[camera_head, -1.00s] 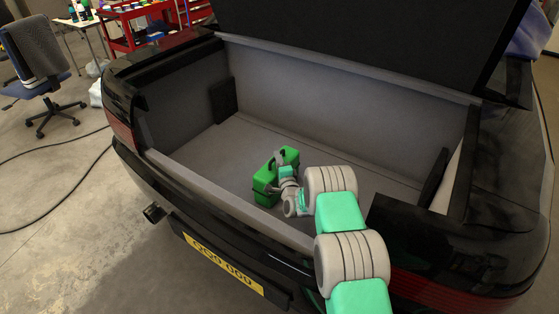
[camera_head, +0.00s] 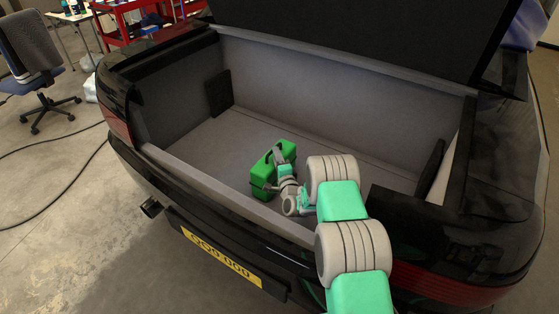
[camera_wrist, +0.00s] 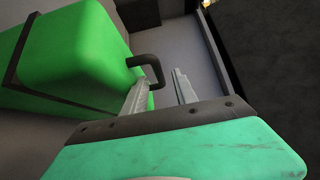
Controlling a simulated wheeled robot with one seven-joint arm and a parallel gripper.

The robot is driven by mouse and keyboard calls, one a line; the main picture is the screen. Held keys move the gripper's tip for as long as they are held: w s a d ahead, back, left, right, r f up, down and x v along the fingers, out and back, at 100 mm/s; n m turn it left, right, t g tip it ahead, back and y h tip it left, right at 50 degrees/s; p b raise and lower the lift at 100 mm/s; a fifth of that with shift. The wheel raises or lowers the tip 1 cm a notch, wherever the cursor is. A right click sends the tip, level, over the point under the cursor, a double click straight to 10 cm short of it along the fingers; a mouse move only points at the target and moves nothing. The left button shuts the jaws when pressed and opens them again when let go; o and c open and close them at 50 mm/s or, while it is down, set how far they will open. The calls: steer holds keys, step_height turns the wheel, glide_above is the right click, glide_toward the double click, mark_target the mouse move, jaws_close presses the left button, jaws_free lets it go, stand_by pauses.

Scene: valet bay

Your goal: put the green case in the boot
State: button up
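The green case (camera_head: 266,176) is inside the car's boot (camera_head: 215,148), near its front sill, and appears to rest on the grey floor. In the wrist view the case (camera_wrist: 75,50) fills the upper left, with a dark strap band and a dark handle loop (camera_wrist: 148,63). My gripper (camera_head: 279,163) is at the case's right side. In the wrist view my gripper's two fingers (camera_wrist: 163,90) stand apart, close by the handle's end. I cannot tell whether either finger touches the handle. My wrist hides part of the case's right side in the head view.
The raised boot lid (camera_head: 360,35) hangs over the back. The sill (camera_head: 215,192) and the number plate (camera_head: 222,257) are in front. Boot floor is free left of and behind the case. A chair (camera_head: 35,70) and a red trolley (camera_head: 125,20) stand far left.

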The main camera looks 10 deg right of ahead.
steer(key=s+a+r+n+g+y, duration=0.4)
steer(key=s+a+r+n+g, duration=0.3)
steer(key=s+a+r+n, duration=0.35)
steer(key=s+d+r+n+g+h, duration=0.1)
steer(key=s+d+r+n+g, duration=0.1)
steer(key=s, duration=0.9)
steer(key=s+d+r+n+g+h, duration=0.2)
steer(key=s+d+g, duration=0.1)
steer(key=s, duration=0.9)
steer(key=s+d+r+n+g+h, duration=0.2)
steer(key=s+d+n+g, duration=0.1)
steer(key=s, duration=0.9)
steer(key=shift+d+g+b, duration=0.3)
steer(key=shift+g, duration=0.2)
